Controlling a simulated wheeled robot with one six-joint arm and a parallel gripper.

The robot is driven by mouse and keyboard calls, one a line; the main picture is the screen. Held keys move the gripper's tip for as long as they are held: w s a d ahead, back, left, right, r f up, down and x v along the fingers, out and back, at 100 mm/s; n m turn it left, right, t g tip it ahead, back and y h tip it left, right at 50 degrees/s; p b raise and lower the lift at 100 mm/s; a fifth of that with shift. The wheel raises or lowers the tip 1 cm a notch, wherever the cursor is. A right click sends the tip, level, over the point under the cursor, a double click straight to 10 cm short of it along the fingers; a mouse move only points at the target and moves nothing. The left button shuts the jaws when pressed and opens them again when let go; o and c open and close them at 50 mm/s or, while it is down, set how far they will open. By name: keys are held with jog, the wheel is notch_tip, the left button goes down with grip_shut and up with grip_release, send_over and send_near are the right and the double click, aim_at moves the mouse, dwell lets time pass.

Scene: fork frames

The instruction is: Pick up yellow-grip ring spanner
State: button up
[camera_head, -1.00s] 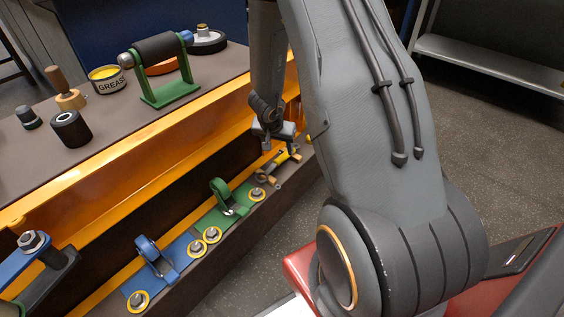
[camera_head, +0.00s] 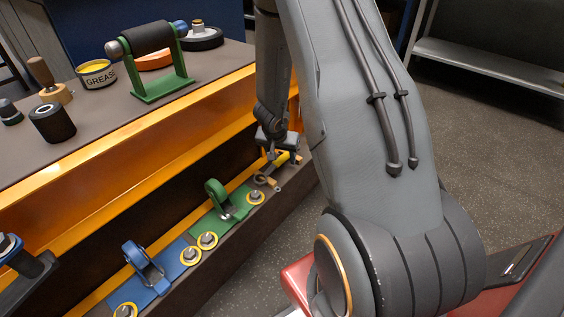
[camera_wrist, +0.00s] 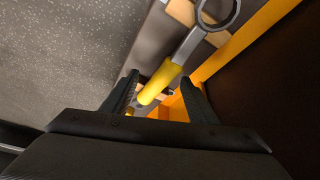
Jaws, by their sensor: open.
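The ring spanner lies on the low ledge along the bench front, its yellow grip (camera_head: 282,159) partly hidden by my gripper in the head view. In the wrist view the yellow grip (camera_wrist: 160,82) runs diagonally, with the grey shank and ring (camera_wrist: 215,13) toward the top right. My gripper (camera_head: 281,154) is low over the grip. In the wrist view my gripper (camera_wrist: 159,78) is open, with one finger on each side of the yellow grip in the picture. Visible gaps separate the fingers from the grip; I cannot tell the exact height between them.
Tan wooden blocks (camera_wrist: 182,11) show by the spanner's shank. A green clamp-like fixture (camera_head: 219,196) and a blue one (camera_head: 140,260) stand along the same ledge. The orange bench edge (camera_head: 150,128) rises behind it. A grease tin (camera_head: 96,74) and a green roller stand (camera_head: 160,90) stand on the bench top.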

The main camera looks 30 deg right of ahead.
grip_shut()
jog(key=shift+r, duration=0.2)
dwell(0.3)
notch_tip(320, 180, up, 28)
jog(key=p, duration=2.3)
jog(key=shift+f, duration=0.15)
